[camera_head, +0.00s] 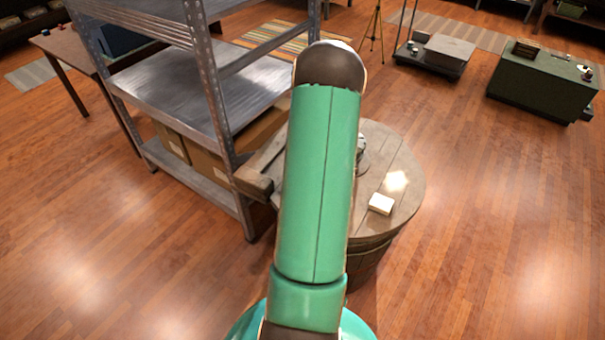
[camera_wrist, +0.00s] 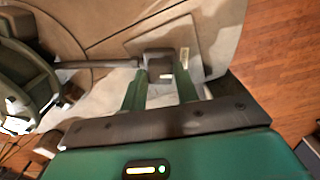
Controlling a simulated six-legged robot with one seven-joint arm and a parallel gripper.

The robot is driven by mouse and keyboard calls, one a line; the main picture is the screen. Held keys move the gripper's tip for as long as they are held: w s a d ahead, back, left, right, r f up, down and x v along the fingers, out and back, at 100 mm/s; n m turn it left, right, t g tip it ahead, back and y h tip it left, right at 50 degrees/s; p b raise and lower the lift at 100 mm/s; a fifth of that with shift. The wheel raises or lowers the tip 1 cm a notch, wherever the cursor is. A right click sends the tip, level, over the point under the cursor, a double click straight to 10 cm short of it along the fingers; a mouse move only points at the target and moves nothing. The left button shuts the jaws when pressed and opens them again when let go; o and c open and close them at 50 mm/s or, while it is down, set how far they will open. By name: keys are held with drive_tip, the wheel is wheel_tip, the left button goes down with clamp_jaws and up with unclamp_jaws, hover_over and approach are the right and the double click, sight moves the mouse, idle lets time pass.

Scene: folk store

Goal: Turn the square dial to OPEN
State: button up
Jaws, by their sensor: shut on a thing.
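The square dial (camera_wrist: 159,66) is a small dark grey block in the wrist view, on a flat pale plate (camera_wrist: 140,45). My gripper (camera_wrist: 160,76) has its two green fingers on either side of the dial, shut on it. A small pale label (camera_wrist: 184,58) lies right of the dial, by the right finger; its writing is too small to read. In the head view my arm hides the gripper and the dial.
A round wooden barrel table (camera_head: 405,170) stands behind my arm, with a small white block (camera_head: 381,204) on its top. A metal shelf (camera_head: 190,85) with cardboard boxes (camera_head: 205,158) stands close on the left. The wooden floor on the right (camera_head: 500,220) is clear.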

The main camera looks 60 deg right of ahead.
idle(0.4)
drive_tip(key=o, duration=1)
drive_tip(key=shift+c, duration=0.2)
wheel_tip(320, 180, up, 14)
